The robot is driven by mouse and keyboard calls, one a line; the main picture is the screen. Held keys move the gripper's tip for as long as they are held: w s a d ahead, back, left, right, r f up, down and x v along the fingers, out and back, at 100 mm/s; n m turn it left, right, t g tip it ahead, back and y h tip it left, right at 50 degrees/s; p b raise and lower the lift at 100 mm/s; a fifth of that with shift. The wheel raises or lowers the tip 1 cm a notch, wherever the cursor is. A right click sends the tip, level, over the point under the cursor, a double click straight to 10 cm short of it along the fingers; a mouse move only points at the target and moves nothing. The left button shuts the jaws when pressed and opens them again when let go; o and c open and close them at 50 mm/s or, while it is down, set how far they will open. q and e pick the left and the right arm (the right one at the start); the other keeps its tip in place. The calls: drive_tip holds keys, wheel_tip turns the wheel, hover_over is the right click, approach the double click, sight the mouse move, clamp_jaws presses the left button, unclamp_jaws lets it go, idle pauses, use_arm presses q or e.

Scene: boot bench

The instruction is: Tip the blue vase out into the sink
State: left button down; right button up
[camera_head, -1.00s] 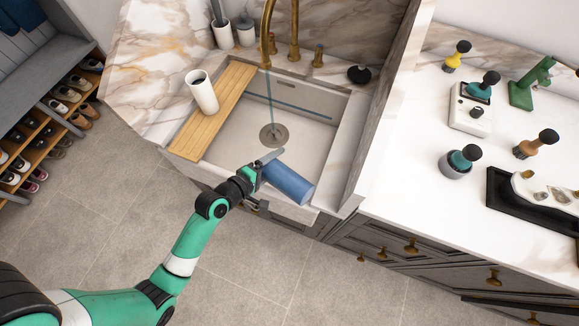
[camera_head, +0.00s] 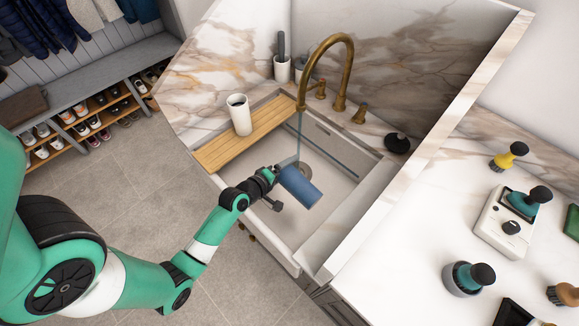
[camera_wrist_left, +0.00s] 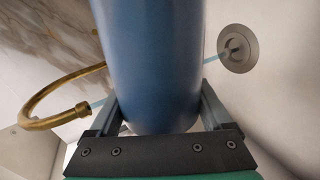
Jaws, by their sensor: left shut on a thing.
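The blue vase (camera_head: 300,187) is held tilted, nearly on its side, above the sink basin. My left gripper (camera_head: 278,180) is shut on it, and its arm comes in from the left. In the left wrist view the vase (camera_wrist_left: 150,60) fills the middle between the two fingers (camera_wrist_left: 160,120). The vase's mouth and inside are hidden in both views. The sink (camera_head: 285,222) is a pale basin with a round metal drain, which shows in the left wrist view (camera_wrist_left: 238,48). My right gripper is not in view.
A brass tap (camera_head: 345,60) arches over the basin, with a thin blue stream running down from it. A wooden board (camera_head: 245,135) spans the sink's left side and bears a white cup (camera_head: 239,115). A black stopper (camera_head: 397,143) lies on the right rim.

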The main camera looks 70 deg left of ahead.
sight(287, 170)
use_arm(q)
drive_tip(key=shift+w+d+r+m+y, duration=0.1)
drive_tip(key=shift+d+r+m+y, duration=0.15)
drive_tip(key=shift+m, duration=0.25)
drive_tip(key=shift+r+m+y, duration=0.2)
drive_tip(key=shift+m+y, duration=0.15)
drive_tip(key=shift+m, duration=0.05)
drive_tip(key=r+m+y+b, duration=0.1)
drive_tip(key=m+b, duration=0.1)
drive_tip(key=b, duration=0.1)
drive_tip(key=r+m+y+b, duration=0.1)
drive_tip(key=m+y+b, duration=0.1)
drive_tip(key=m+b, duration=0.1)
drive_tip(key=r+m+y+b, duration=0.1)
drive_tip(key=m+b, duration=0.1)
drive_tip(key=b, duration=0.1)
drive_tip(key=shift+w+d+m+y, duration=0.15)
drive_tip(key=shift+d+m+y, duration=0.15)
drive_tip(key=shift+m, duration=0.1)
drive_tip(key=shift+r+m+y+b, duration=0.4)
drive_tip(key=shift+r+m+b, duration=0.15)
drive_tip(key=shift+m+b, duration=0.4)
drive_tip(key=shift+a+r+m, duration=0.1)
drive_tip(key=shift+r+m, duration=0.35)
drive_tip(key=shift+m, duration=0.2)
